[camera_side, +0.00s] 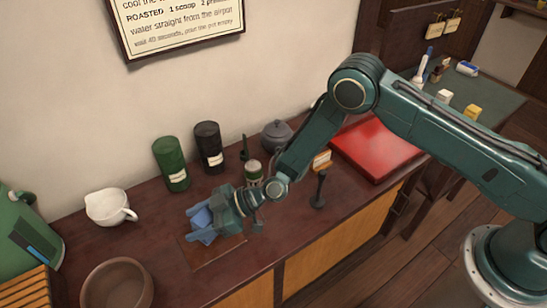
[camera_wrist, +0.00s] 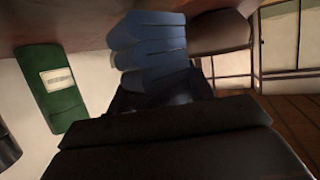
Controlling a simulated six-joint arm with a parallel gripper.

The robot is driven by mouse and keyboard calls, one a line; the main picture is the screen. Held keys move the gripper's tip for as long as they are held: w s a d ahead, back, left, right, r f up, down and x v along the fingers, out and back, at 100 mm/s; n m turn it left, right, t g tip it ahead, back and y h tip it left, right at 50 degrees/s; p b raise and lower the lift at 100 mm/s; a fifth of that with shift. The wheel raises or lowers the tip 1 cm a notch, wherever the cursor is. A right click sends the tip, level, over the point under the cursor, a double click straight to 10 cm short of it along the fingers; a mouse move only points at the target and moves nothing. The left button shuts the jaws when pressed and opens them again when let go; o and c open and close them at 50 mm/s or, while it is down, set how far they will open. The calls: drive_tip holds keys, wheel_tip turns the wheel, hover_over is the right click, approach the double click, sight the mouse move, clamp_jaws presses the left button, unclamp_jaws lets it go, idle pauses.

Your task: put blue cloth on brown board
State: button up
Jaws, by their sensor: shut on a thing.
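The blue cloth (camera_side: 202,221) is bunched between the jaws of my gripper (camera_side: 216,212) in the side view. My gripper is shut on it, low over the brown board (camera_side: 213,252). The board is a thin flat piece on the dark counter, partly hidden by the cloth and the gripper. I cannot tell whether the cloth touches the board. In the wrist view the folded cloth (camera_wrist: 152,48) stands out past the dark jaws.
A white pouring bowl (camera_side: 108,207) and a brown bowl (camera_side: 117,286) stand to the left. Green (camera_side: 172,165) and black (camera_side: 209,148) canisters are behind. A small green-and-white tin (camera_side: 253,171), a dark stand (camera_side: 319,190) and a red tray (camera_side: 376,150) are to the right.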

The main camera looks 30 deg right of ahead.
drive_tip(key=shift+f, duration=1.15)
drive_tip(key=shift+f, duration=0.1)
drive_tip(key=o, duration=1)
drive_tip(key=shift+c, duration=0.2)
drive_tip(key=v, duration=1.2)
drive_tip(key=shift+r, duration=0.25)
